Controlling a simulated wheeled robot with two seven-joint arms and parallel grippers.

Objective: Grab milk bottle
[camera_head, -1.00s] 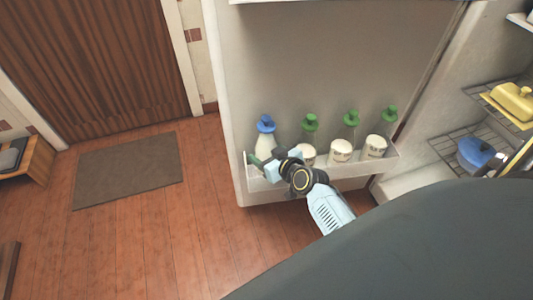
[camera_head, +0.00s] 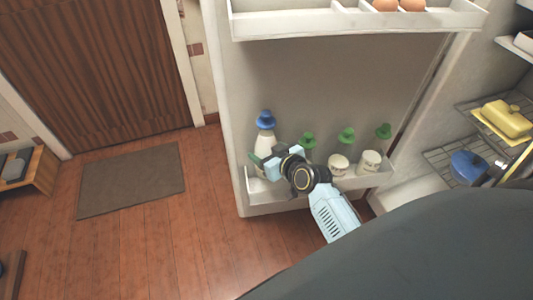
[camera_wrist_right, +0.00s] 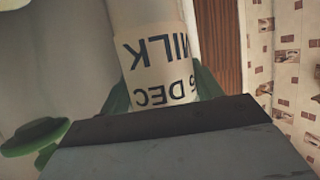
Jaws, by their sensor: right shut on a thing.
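The milk bottle (camera_head: 264,142), white with a blue cap, stands roughly upright at the left end of the fridge door's lower shelf, raised compared with its neighbours. My right gripper (camera_head: 264,160) is shut around its body; its base is partly hidden by the gripper and shelf front. In the right wrist view the bottle's label (camera_wrist_right: 158,62) reads "MILK" and "DEC", upside down, between the green fingers (camera_wrist_right: 160,95). My left gripper is not in view.
Several green-capped bottles (camera_head: 347,135) stand to the right on the door shelf (camera_head: 290,194). Above is a shelf with eggs (camera_head: 398,5). The fridge interior at right holds a yellow butter dish (camera_head: 505,118) and a blue-lidded container (camera_head: 468,166). Open floor lies left.

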